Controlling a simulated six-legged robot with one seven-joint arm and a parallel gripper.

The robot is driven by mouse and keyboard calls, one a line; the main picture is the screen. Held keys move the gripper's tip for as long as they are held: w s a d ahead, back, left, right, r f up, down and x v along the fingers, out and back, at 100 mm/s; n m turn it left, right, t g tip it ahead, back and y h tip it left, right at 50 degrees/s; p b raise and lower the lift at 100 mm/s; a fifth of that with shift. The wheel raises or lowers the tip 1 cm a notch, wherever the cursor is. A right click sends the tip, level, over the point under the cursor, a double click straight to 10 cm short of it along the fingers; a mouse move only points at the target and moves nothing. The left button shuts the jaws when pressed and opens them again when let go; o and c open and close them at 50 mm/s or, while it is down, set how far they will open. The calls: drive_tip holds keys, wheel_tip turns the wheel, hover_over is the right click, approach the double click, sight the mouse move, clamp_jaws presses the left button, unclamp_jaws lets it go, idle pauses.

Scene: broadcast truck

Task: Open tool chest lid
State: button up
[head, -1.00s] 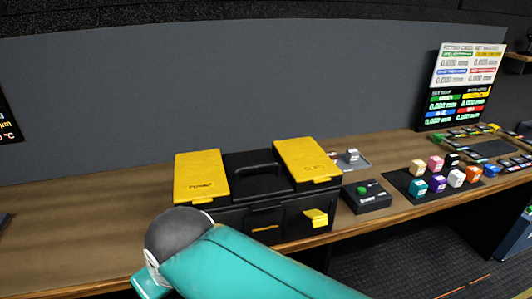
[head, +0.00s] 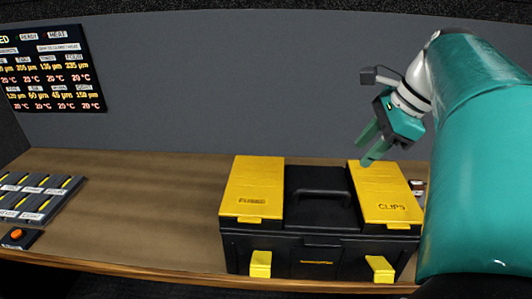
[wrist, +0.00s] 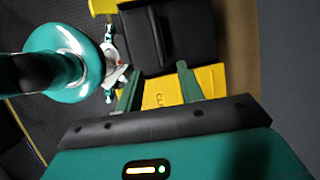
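The tool chest (head: 320,240) is black and stands on the wooden counter with its lid down. Its top has a black carry handle (head: 318,180) between a left yellow panel (head: 254,187) and a right yellow panel marked CLIPS (head: 385,190). Two yellow latches (head: 260,264) (head: 380,269) show on its front. My gripper (head: 366,152) points down above the back of the right panel, apparently not touching it. In the wrist view its two fingers (wrist: 158,85) are spread and empty, with the CLIPS panel (wrist: 170,95) beyond them and the handle (wrist: 158,35) past that.
A rack of dark modules (head: 38,197) and a small box with an orange button (head: 18,236) lie at the left. The counter (head: 150,200) between them and the chest is clear. A wall display (head: 55,65) hangs at upper left. My arm covers the right side.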

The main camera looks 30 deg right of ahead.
sight(326, 190)
drive_tip(key=x, duration=0.9)
drive_tip(key=a+x, duration=0.1)
drive_tip(key=x, duration=0.3)
drive_tip(key=shift+f, duration=0.1)
clamp_jaws()
